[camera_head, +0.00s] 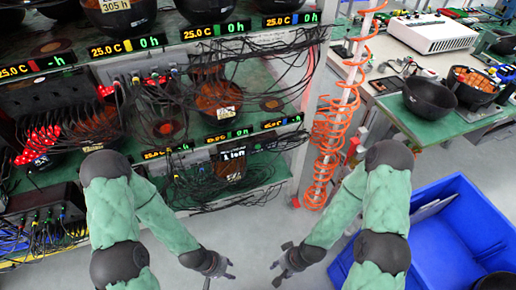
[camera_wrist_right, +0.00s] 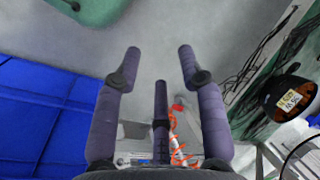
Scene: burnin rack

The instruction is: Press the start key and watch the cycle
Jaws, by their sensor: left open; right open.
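The burn-in rack (camera_head: 300,190) fills the left of the head view, with several small displays (camera_head: 112,48) reading 25.0 C and 0 h. Cables hang across its shelves around dark round units with orange centres. I cannot make out which part is the start key. My left gripper (camera_head: 222,277) is open and empty, low in front of the rack. My right gripper (camera_head: 283,268) is open and empty, to the right of the left one over the grey floor. In the right wrist view, the fingers of the right gripper (camera_wrist_right: 160,65) stand apart with nothing between them.
A blue bin (camera_head: 440,215) stands at the right beside my right arm. An orange coiled hose (camera_head: 325,130) hangs by the rack's right post. Behind is a workbench (camera_head: 420,125) with black bowls (camera_head: 430,97) and a white device (camera_head: 432,33). The floor between the grippers is clear.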

